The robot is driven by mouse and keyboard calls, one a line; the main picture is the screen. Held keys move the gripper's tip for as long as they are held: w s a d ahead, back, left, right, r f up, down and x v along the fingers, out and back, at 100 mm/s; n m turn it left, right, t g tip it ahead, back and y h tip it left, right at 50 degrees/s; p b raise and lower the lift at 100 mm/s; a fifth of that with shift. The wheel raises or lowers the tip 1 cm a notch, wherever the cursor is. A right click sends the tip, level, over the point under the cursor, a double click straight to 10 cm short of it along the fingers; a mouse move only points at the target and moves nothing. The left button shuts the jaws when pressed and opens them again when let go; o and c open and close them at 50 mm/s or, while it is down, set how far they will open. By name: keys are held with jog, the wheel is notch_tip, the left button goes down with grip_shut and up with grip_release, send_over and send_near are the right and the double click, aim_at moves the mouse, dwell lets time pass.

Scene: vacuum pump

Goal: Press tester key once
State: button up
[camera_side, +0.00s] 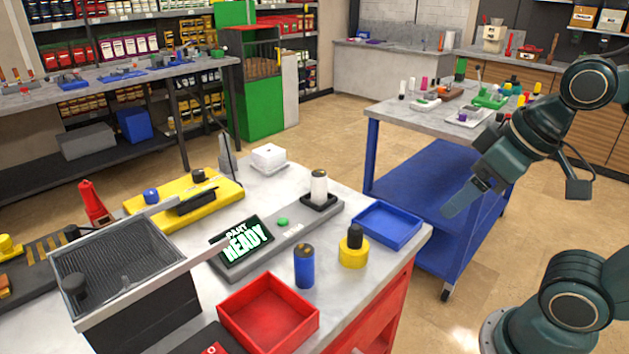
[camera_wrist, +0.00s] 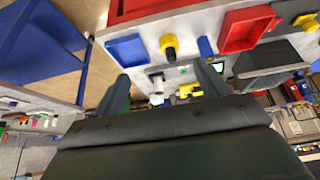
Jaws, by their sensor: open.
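The tester (camera_side: 290,238) is a long grey slab on the white-topped bench. Its tilted screen (camera_side: 242,246) shows "PART READY" in white on dark green. A small green key (camera_side: 282,222) sits on the slab, right of the screen. Beyond the key, a white cylinder with a dark cap (camera_side: 319,187) stands upright in a black square holder. My gripper (camera_side: 455,203) is in the air right of the bench, well apart from the tester and touching nothing. In the wrist view its two fingers (camera_wrist: 163,84) are spread with nothing gripped.
A blue tray (camera_side: 388,224), a yellow round part with black top (camera_side: 354,247), a blue cylinder (camera_side: 304,266) and a red tray (camera_side: 268,312) stand in front of the tester. A grey-topped box (camera_side: 128,262) is left, a yellow block (camera_side: 183,198) behind. Air between gripper and bench is clear.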

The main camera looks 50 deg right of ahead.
grip_shut()
dwell(1.5)
